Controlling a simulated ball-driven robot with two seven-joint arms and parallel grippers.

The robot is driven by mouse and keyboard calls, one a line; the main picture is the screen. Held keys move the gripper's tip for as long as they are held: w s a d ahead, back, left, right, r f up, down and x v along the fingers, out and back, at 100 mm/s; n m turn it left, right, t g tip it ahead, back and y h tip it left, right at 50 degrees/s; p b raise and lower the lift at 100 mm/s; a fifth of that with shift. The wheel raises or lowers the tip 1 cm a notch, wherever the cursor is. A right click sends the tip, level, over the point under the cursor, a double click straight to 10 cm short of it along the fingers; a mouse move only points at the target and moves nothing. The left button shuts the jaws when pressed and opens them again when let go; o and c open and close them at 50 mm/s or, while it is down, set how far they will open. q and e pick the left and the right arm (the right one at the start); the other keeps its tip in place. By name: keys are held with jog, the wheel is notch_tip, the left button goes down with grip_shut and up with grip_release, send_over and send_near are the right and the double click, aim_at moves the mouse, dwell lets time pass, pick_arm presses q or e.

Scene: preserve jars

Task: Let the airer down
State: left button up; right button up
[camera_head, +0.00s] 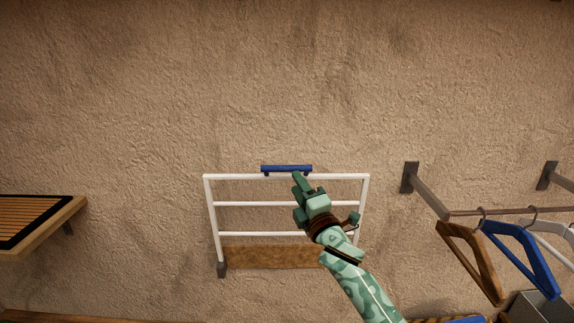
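The airer (289,204) is a white frame with several horizontal bars, set against the rough wall in the middle of the head view. A blue handle (287,168) sits on its top bar. Grey brackets are at its lower end; the left one (222,269) shows. My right gripper (298,178) is in front of the airer, its fingertips at or just below the right part of the blue handle. I cannot tell whether it touches the handle or whether its fingers are open. My arm hides part of the airer's right side. My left gripper is not in view.
A brown board (270,256) is behind the airer's lower part. A wooden shelf with a slatted top (40,222) juts in at the left. At the right, a rail (515,212) carries several hangers, including a blue one (525,262). The wall above is clear.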

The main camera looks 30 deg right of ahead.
aim_at(287, 169)
jog(key=x, duration=0.7)
jog(key=shift+w+p, duration=0.25)
jog(key=shift+p, duration=0.1)
jog(key=shift+r, duration=0.1)
jog(key=shift+c, duration=0.4)
grip_shut()
